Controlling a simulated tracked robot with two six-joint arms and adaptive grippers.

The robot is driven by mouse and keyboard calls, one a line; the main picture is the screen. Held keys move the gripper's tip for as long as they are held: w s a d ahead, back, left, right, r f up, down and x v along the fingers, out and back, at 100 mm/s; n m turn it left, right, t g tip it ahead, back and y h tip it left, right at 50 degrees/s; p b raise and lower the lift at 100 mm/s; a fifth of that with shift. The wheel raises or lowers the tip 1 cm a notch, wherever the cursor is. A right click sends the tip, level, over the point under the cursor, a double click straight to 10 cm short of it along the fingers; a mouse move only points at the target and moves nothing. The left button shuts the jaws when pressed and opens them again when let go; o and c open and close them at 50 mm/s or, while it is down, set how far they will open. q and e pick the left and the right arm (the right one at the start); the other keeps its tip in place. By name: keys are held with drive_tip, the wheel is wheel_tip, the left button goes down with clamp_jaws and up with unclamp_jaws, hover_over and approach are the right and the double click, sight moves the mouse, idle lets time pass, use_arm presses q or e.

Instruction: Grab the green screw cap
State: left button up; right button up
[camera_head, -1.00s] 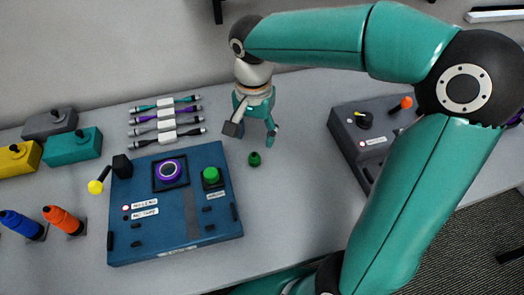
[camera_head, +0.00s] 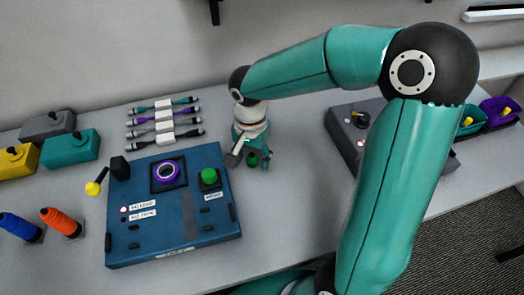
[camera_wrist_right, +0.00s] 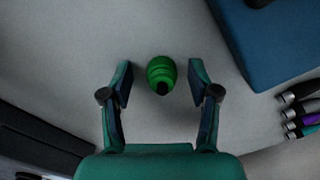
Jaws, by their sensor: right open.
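The green screw cap (camera_head: 254,158) stands on the grey table, just right of the blue box. In the right wrist view the cap (camera_wrist_right: 161,74) is a ribbed green piece with a dark tip, lying between the two fingertips with a gap on each side. My right gripper (camera_head: 251,160) is open around the cap and does not touch it; it also shows in the right wrist view (camera_wrist_right: 160,84). My left gripper is not in view.
The blue box (camera_head: 200,228) with a green button (camera_head: 209,177) and purple ring is close left of the gripper. Several cables (camera_head: 163,129) lie behind it. A dark grey box (camera_head: 345,140) stands to the right.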

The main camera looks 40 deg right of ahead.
drive_tip(key=c, duration=0.9)
